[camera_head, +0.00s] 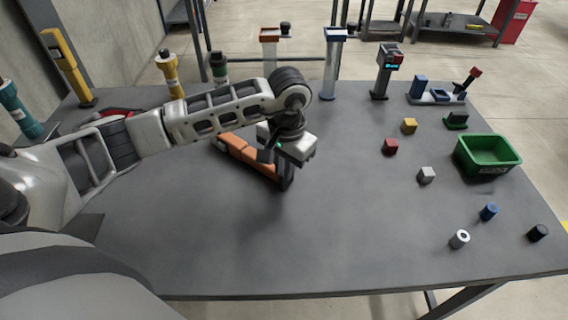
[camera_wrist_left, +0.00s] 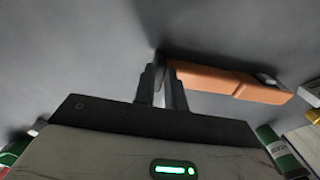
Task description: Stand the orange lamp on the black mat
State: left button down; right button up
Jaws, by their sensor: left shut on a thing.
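The orange lamp (camera_head: 247,155) is a long orange bar with a dark end, at mid-table in the head view. It lies slanted, its orange body reaching up and left from my left gripper (camera_head: 283,172). In the left wrist view the lamp (camera_wrist_left: 225,81) extends right from the fingertips (camera_wrist_left: 162,85). The left gripper is shut on the lamp near its dark end. Whether the lamp touches the table is unclear. A dark flat patch (camera_head: 84,228) shows beside my arm at the left; I cannot tell whether it is the black mat. My right gripper is not in view.
A green bin (camera_head: 488,155) stands at the right of the grey table (camera_head: 350,240). Small blocks and cylinders, such as a red block (camera_head: 390,146), lie near it. Several posts, including a blue-topped one (camera_head: 332,65), line the back. The front middle is clear.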

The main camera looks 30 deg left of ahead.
pick_arm(q)
jog(key=shift+f, duration=0.2)
jog(key=c, duration=1.5)
grip_release()
jog(key=shift+o, duration=0.2)
jog(key=shift+r, duration=0.15)
